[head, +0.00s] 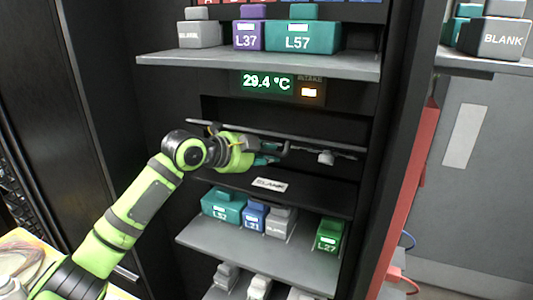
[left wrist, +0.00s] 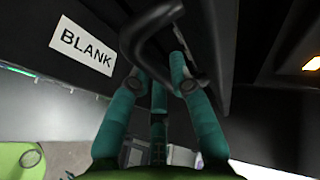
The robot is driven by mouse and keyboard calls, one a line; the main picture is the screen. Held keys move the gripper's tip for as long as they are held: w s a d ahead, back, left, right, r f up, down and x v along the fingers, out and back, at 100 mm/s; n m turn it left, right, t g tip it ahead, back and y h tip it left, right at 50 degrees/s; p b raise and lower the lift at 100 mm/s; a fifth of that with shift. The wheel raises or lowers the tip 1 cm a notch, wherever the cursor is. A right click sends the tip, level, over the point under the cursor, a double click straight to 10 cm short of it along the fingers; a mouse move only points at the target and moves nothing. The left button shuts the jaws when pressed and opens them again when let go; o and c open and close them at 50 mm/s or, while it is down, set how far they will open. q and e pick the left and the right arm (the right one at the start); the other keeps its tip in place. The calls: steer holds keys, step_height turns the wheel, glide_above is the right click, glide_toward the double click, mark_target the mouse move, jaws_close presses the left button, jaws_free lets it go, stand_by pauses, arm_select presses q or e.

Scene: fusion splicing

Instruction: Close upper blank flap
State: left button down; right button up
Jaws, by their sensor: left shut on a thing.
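Below the temperature display in the head view, a dark flap (head: 230,130) stands out from the cabinet front, seen nearly edge-on as a thin tilted strip. A dark curved handle shows in the left wrist view (left wrist: 141,45). My left gripper (head: 276,152) is at the flap, its teal fingers shut on the handle. Both fingertips (left wrist: 181,76) meet around the handle's bar in the left wrist view. A black panel with a white BLANK label (head: 269,184) lies just below the gripper. I cannot tell whether this panel is part of the same flap. My right gripper is not in view.
Above, a grey shelf (head: 260,63) carries a grey block, a purple L37 block (head: 249,36) and a teal L57 block (head: 303,38). A lower shelf (head: 265,258) holds several labelled blocks. A red cabinet edge (head: 408,190) stands at the right.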

arm_select(q)
steer(key=shift+r+g, duration=0.3)
steer(key=shift+r, duration=0.1)
steer(key=c, duration=1.4)
jaws_free()
steer(key=shift+w+f, duration=0.1)
steer(key=shift+f, duration=0.05)
steer(key=v, duration=1.2)
